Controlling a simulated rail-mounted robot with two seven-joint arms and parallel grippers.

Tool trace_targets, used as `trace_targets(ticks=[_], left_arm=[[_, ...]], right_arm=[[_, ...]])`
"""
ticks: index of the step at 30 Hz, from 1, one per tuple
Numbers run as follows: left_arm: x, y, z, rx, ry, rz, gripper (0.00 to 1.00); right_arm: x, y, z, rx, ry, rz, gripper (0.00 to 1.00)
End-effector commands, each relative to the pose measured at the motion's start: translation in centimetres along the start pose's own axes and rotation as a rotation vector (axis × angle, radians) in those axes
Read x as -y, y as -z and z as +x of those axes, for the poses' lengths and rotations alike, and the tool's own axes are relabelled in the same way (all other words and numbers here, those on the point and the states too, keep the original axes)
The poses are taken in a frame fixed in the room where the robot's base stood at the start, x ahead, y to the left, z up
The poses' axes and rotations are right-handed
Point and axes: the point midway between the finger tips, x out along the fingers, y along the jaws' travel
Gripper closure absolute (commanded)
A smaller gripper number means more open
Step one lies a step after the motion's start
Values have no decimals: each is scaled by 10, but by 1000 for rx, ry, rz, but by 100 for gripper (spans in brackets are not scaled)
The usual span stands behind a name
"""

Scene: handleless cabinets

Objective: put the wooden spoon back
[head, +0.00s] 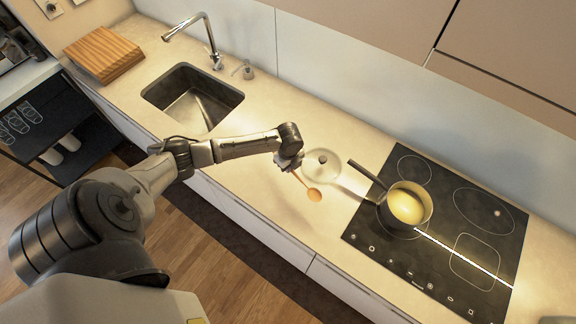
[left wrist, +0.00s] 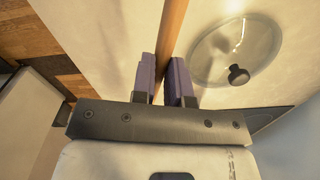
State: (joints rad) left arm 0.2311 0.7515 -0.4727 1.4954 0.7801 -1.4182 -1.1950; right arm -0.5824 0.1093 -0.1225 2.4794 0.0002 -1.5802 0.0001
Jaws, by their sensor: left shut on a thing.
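The wooden spoon (head: 314,194) is held by my left gripper (head: 295,168) above the countertop, left of the hob. In the head view its bowl points down and to the right. In the left wrist view the spoon's handle (left wrist: 171,40) runs between the two fingers of my left gripper (left wrist: 167,82), which is shut on it. The spoon's bowl is out of the left wrist view. My right gripper is not in view.
A glass lid (head: 323,165) with a dark knob lies on the counter beside the spoon. A pot (head: 408,206) with yellow contents stands on the black hob (head: 455,262). The sink (head: 192,98), tap (head: 205,35) and wooden board (head: 104,54) are at the left.

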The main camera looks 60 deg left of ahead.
Motion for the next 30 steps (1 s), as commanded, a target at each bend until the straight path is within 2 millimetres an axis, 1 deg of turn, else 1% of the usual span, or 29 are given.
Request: trace_targets(ticks=[3,6,11,14,20,30], left_arm=[[6,2,1,-2,0,66,100],[8,2,2,-1,0,104,100],[8,2,6,-1,0,124,100],[8,2,10,0,0,124,100],[8,2,25,-1,0,123,100],[7,2,57,0,0,122,100]], right_arm=[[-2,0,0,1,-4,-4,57],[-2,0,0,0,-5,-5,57],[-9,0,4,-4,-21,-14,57],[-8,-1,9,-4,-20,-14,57],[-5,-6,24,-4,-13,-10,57],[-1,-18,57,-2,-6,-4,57]])
